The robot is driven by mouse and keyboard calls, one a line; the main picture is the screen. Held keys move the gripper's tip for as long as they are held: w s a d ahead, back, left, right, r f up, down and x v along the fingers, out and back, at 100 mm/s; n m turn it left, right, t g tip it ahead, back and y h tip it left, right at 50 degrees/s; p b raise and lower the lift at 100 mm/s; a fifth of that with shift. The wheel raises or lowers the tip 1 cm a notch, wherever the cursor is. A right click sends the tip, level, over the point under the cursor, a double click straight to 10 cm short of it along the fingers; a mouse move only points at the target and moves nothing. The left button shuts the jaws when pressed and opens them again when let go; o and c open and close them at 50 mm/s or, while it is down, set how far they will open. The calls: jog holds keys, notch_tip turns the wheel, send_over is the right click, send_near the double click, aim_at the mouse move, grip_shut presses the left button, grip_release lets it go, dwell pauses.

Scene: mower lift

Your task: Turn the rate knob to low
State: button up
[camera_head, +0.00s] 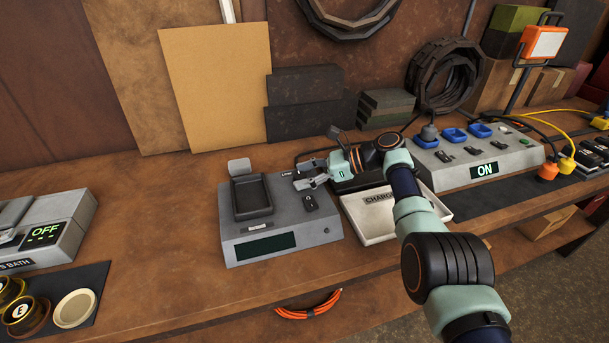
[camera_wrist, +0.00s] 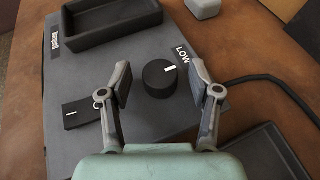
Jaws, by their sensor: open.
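The rate knob (camera_wrist: 158,84), round and black, stands on the grey charger-like unit (camera_head: 275,215) left of centre in the head view. Its white mark is at the upper right and points toward the LOW label (camera_wrist: 183,54). My gripper (camera_head: 308,176) is over the unit's right rear part. In the wrist view my gripper (camera_wrist: 161,82) is open, one finger on each side of the knob. Gaps show between the knob and both fingers. In the head view the knob is not clearly visible around the fingers.
A black rocker switch (camera_head: 310,202) sits close by on the same unit. A black tray (camera_head: 251,197) lies on its top left. A pale tray (camera_head: 383,223) is right of the unit. A cable (camera_wrist: 275,84) runs beside it. Bench wood shows free to the left.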

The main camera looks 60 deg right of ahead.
jog(key=v, duration=1.2)
